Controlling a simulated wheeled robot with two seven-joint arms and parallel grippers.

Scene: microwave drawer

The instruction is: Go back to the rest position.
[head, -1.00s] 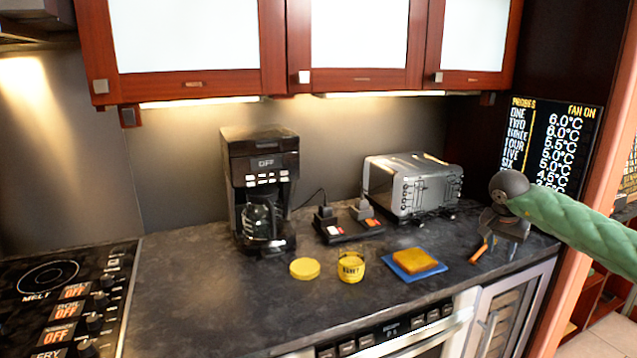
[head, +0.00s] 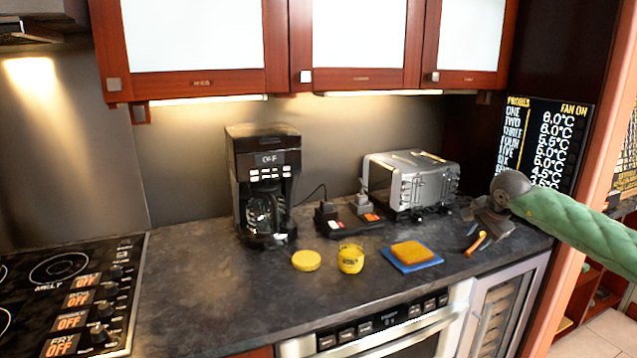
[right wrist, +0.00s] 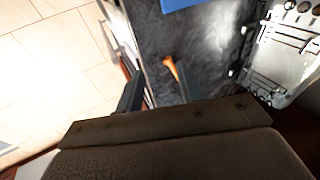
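My right gripper (head: 480,222) is at the right end of the counter, above an orange-handled utensil (head: 476,243). In the right wrist view its two fingers (right wrist: 160,92) stand apart. The orange handle (right wrist: 171,68) shows in the gap beyond them, apparently on the counter, with nothing visibly gripped. My left gripper is not in view.
The dark counter (head: 205,285) holds a coffee maker (head: 264,185), a toaster (head: 412,183), a yellow jar (head: 351,259), a yellow lid (head: 306,261) and a bread slice (head: 411,252) on a blue board (head: 430,264). A cooktop (head: 75,280) is at left. Cabinets (head: 360,40) hang above.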

